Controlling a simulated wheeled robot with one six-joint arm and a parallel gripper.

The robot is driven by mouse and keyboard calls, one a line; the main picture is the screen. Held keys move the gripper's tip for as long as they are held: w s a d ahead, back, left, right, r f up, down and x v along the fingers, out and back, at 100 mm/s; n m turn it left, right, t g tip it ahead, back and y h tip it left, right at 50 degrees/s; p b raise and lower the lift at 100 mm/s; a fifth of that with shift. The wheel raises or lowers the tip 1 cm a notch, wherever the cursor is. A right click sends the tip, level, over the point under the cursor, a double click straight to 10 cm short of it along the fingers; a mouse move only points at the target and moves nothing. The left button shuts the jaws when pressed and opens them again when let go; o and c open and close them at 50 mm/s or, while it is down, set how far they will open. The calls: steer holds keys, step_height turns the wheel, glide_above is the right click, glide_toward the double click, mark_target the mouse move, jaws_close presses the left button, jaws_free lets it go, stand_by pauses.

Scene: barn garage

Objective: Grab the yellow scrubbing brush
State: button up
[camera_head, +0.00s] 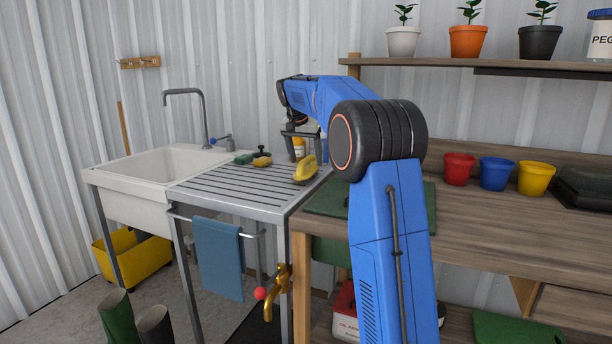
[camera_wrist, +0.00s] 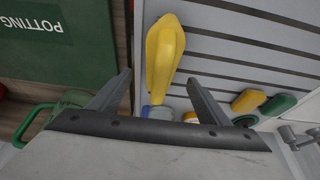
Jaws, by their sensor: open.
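The yellow scrubbing brush (camera_head: 305,171) lies on the slatted metal drainboard (camera_head: 225,196), near its right edge. In the wrist view the brush (camera_wrist: 164,55) is a long yellow shape with its near end between the lines of my two fingers. My gripper (camera_head: 299,135) is open and empty, just above the brush and pointing down. In the wrist view its fingers (camera_wrist: 158,80) stand on either side of the brush, apart from it. The brush's underside is hidden.
A small bottle (camera_head: 299,146) stands close behind the brush. A yellow sponge (camera_head: 262,161) and a green one (camera_head: 243,158) lie to the left, by the white sink (camera_head: 150,170). A green mat (camera_wrist: 55,60) lies on the wooden bench to the right.

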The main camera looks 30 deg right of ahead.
mark_target(308, 169)
steer(key=shift+x, duration=3.05)
steer(key=shift+s+a, duration=0.1)
steer(key=shift+a, duration=0.05)
steer(key=c, duration=1.2)
